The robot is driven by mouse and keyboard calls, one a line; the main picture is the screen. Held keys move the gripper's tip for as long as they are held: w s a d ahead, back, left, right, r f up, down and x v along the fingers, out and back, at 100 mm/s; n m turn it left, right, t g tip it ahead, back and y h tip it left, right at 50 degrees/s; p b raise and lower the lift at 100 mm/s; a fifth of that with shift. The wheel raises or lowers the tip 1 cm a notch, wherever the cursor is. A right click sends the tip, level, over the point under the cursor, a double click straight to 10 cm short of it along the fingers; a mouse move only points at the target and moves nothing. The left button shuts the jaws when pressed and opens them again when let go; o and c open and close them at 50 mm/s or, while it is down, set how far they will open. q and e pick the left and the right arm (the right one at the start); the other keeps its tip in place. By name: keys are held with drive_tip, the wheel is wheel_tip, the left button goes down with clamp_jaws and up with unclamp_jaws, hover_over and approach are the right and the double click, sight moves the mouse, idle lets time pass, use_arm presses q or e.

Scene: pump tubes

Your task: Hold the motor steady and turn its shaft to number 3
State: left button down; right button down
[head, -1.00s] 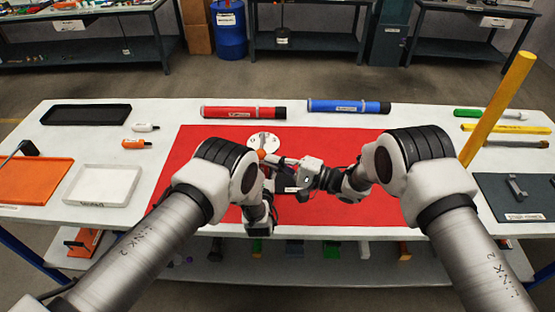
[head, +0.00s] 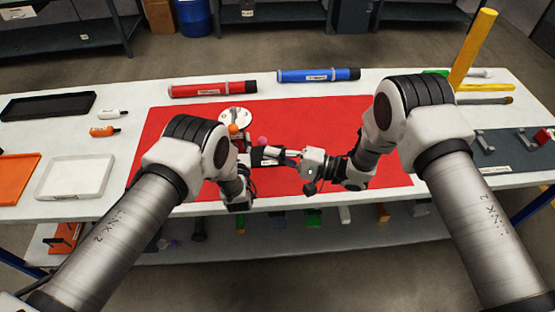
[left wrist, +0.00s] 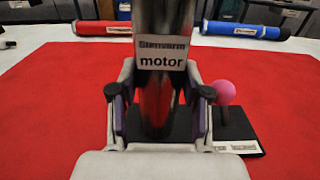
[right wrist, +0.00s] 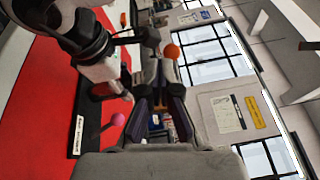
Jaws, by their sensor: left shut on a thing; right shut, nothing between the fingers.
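The motor (left wrist: 160,15) is an upright dark metal cylinder with a "motor" label in the left wrist view. My left gripper (left wrist: 158,105) is shut around it. In the head view a white round disc (head: 235,116) tops it, with an orange ball (head: 233,129) at its near side. The ball also shows in the right wrist view (right wrist: 172,51). The disc's numbers are too small to read. My right gripper (head: 287,157) is shut and empty, to the right of the motor and apart from it; its fingers fill the middle of the right wrist view (right wrist: 160,105).
A pink ball (head: 262,140) stands on a black, labelled base (head: 267,156) between the motor and my right gripper. A red tube (head: 212,90) and a blue tube (head: 318,75) lie behind the red mat (head: 340,115). The mat's right part is clear.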

drive_tip(key=s+d, duration=0.1)
drive_tip(key=s, duration=0.1)
drive_tip(key=n+g+h, duration=0.2)
drive_tip(key=n, duration=2)
approach(233, 123)
drive_tip(key=shift+m, duration=0.3)
drive_tip(key=a, duration=0.1)
drive_tip(key=a+f, duration=0.1)
drive_tip(key=a, duration=0.1)
drive_tip(key=s+a, duration=0.1)
drive_tip(key=a, duration=0.1)
drive_tip(key=shift+a+f, duration=0.15)
drive_tip(key=shift+a, duration=0.1)
